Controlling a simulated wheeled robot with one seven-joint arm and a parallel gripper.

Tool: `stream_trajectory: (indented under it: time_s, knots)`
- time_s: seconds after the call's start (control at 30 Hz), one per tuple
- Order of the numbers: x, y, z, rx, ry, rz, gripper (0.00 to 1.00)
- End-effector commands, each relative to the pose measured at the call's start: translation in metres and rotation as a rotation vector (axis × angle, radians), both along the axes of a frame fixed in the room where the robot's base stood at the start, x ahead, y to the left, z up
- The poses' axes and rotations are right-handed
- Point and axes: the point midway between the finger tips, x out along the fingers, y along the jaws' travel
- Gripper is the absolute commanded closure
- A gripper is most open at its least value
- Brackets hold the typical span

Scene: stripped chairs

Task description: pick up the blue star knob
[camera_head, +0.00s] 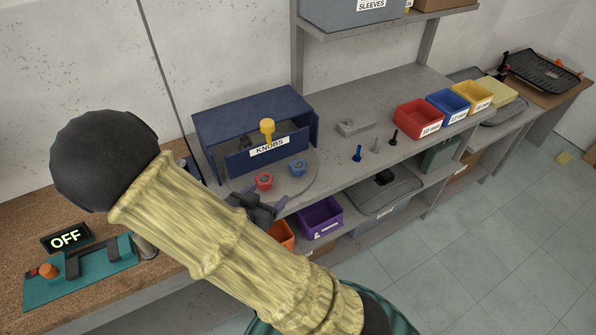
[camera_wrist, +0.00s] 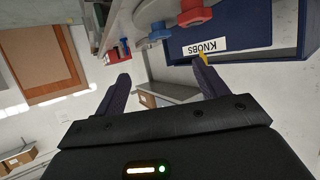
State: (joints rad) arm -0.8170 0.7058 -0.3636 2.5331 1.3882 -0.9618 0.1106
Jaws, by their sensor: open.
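The blue star knob (camera_head: 299,167) lies on a round grey disc (camera_head: 311,182) on the bench, in front of the blue KNOBS box (camera_head: 215,128). A red star knob (camera_head: 264,181) lies to its left on the same disc. In the wrist view the blue knob (camera_wrist: 159,33) shows beyond the fingers, beside the red knob (camera_wrist: 193,13). My gripper (camera_head: 261,203) is open and empty by the disc's front edge, apart from the blue knob. In the wrist view its two fingers (camera_wrist: 161,74) are spread wide. My forearm hides part of the bench.
A yellow knob (camera_head: 267,127) stands up at the KNOBS box. Red (camera_head: 417,118), blue and yellow bins line the shelf. A purple bin (camera_head: 320,217) sits below the bench edge.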

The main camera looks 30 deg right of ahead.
Motion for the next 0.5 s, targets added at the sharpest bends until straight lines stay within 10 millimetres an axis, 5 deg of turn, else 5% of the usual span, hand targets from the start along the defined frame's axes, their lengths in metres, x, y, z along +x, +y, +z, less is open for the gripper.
stream_trajectory:
  time_s: [0.27,0.5]
  knots:
    - [0.001,0.002,0.0,0.002,0.0,0.006,0.27]
    - [0.016,-0.019,-0.01,0.001,0.002,0.003,0.27]
